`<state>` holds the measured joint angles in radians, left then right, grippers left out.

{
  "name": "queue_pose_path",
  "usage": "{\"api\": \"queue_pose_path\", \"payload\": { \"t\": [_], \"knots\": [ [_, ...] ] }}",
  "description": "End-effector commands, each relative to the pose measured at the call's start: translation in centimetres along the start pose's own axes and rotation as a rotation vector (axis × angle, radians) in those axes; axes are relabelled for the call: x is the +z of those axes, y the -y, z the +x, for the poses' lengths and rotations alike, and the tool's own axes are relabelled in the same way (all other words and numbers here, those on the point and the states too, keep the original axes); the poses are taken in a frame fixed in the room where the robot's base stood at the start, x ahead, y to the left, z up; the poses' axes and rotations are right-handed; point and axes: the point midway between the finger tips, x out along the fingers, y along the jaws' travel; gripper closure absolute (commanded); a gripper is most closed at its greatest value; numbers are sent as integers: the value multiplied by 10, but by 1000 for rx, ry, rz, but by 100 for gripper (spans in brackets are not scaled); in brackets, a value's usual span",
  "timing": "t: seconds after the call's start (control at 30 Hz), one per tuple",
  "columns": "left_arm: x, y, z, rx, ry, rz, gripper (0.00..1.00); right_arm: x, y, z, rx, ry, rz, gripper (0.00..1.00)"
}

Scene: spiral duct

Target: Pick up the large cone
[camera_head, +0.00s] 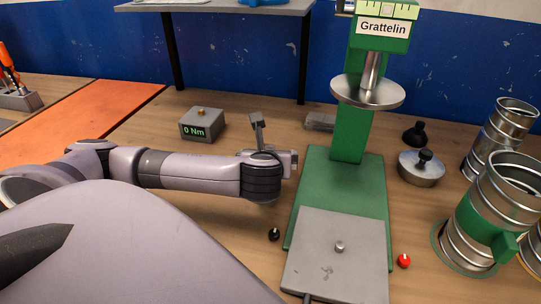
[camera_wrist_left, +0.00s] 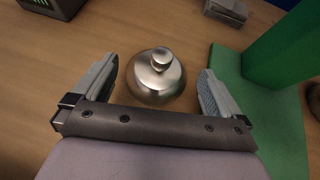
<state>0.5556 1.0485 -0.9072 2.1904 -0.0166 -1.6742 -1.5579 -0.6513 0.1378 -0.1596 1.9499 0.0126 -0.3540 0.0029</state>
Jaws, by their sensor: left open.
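A round shiny metal piece with a small knob on top, seemingly the large cone (camera_wrist_left: 150,88), stands on the wooden table in the left wrist view. My left gripper (camera_wrist_left: 157,72) is open, with one finger on each side of the piece. Gaps show between the fingers and the metal, and nothing is held. In the head view my left gripper (camera_head: 272,145) is left of the green press, and I cannot make out the piece there; the gripper and wrist seem to hide it. My right gripper is not in view.
A green press (camera_head: 350,150) labelled Grattelin stands close to the right of the gripper. A torque box (camera_head: 202,124) reading 0 Nm is behind the arm. A black cone-like piece (camera_head: 414,134), a silver lidded piece (camera_head: 420,174) and spiral ducts (camera_head: 505,190) stand farther right.

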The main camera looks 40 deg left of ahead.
Motion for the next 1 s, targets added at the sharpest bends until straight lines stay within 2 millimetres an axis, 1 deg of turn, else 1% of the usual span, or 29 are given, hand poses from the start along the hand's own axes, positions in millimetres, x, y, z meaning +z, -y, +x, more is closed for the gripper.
{"api": "queue_pose_path", "payload": {
  "t": [0.1, 0.2, 0.3, 0.4, 0.6, 0.63, 0.67, 0.7, 0.77, 0.8, 0.87, 0.9, 0.93, 1.0],
  "knots": [
    [1, 0, 17, 4, 1, 0, 0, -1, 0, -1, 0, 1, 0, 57],
    [1, 0, 30, 3, 1, 0, 0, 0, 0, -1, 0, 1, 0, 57],
    [1, 0, 39, 2, 1, 0, 0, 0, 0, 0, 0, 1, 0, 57],
    [1, 0, 42, 0, 1, 1, 0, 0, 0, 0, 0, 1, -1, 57],
    [1, 1, 42, -1, 1, 1, 0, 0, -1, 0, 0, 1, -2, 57],
    [1, 1, 42, -1, 1, 1, 6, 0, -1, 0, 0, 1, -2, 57],
    [1, 1, 42, -1, 1, 1, 16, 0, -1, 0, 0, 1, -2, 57],
    [1, 1, 42, -1, 1, 1, 29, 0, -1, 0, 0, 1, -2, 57],
    [1, 1, 42, 0, 1, 1, 49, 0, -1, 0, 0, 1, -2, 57],
    [0, 1, 42, 0, 0, 1, 62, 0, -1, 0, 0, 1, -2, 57],
    [0, 0, 42, 0, -1, 2, 81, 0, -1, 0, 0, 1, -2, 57],
    [-1, 1, 42, 0, -3, 3, 94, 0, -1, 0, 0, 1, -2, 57],
    [-2, 1, 42, 0, -5, 3, 100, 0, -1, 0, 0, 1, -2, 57],
    [-4, 0, 42, 0, -10, 5, 100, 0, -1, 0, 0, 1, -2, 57]
  ]
}}
